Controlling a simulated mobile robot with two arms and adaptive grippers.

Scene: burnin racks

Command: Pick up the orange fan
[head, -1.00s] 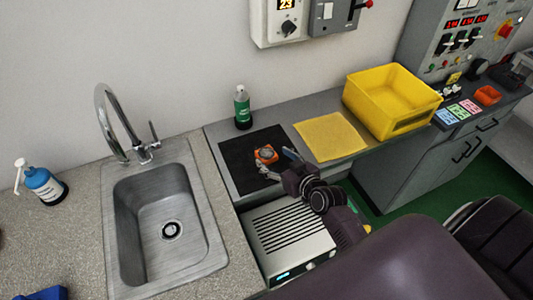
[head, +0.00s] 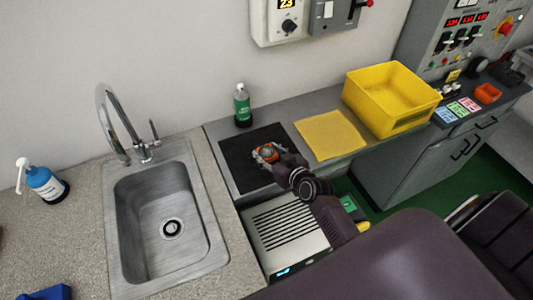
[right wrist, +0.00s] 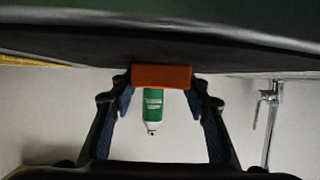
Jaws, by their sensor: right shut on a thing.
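The orange fan (head: 267,153) sits on the black mat (head: 232,168) on the grey counter, with its round grey middle facing up. My right gripper (head: 268,156) is at the fan and shut on it. In the right wrist view the orange fan (right wrist: 161,76) lies between the two fingertips of my right gripper (right wrist: 160,84), close against the dark mat surface. Whether it is lifted off the mat cannot be told. My left gripper is not in view.
A green bottle (head: 242,106) stands behind the mat. A yellow cloth (head: 330,135) and a yellow bin (head: 385,105) are to the right. A steel sink (head: 140,245) is on the left. A vented unit (head: 285,228) is below the counter front.

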